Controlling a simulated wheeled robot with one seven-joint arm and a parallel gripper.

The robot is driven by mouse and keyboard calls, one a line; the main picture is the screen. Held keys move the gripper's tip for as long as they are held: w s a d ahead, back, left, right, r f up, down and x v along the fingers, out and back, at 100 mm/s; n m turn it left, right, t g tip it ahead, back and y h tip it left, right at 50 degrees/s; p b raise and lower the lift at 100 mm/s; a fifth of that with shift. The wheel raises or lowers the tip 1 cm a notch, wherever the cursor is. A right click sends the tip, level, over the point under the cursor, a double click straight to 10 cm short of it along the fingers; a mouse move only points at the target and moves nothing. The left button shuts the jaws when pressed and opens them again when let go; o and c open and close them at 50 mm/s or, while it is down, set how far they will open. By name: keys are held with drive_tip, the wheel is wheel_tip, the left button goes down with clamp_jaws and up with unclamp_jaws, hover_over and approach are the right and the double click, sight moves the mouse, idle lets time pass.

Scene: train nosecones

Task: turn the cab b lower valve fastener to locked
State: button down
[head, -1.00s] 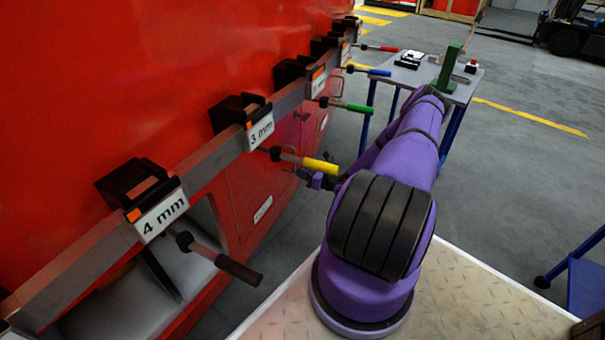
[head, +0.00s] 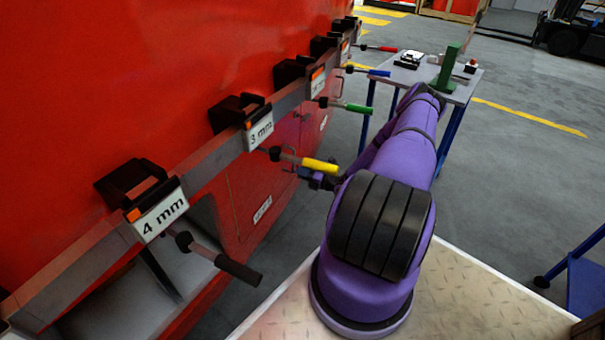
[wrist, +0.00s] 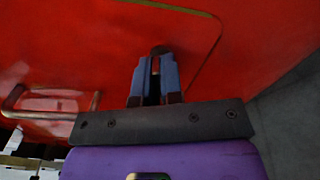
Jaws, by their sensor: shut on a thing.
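My gripper (wrist: 157,66) is in the wrist view, its two blue fingers close together against the red lower panel (wrist: 90,60) of the nosecone. The fingers are shut on a small dark fastener (wrist: 160,49), whose rounded top shows at the fingertips. The rest of it is hidden between the fingers, so its turn position cannot be told. In the head view my gripper (head: 320,182) is low beside the red side, partly hidden behind a yellow handle and my purple arm. The fastener is not visible there.
A rail with black clamps and gauge labels, such as the 4 mm label (head: 160,216), runs along the red side. Coloured handles stick out, including the yellow handle (head: 320,165) just above my gripper. A table (head: 450,92) stands beyond my arm. The wrist view shows a bar handle (wrist: 50,113) at left.

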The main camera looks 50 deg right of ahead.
drive_tip(key=shift+f+m, duration=0.1)
drive_tip(key=shift+m, duration=2.2)
drive_tip(key=c, duration=1.3)
unclamp_jaws()
drive_tip(key=shift+o, duration=0.2)
drive_tip(key=shift+s, duration=0.1)
drive_tip(key=v, duration=1)
drive_tip(key=shift+s+d, duration=0.15)
drive_tip(key=shift+s, duration=0.15)
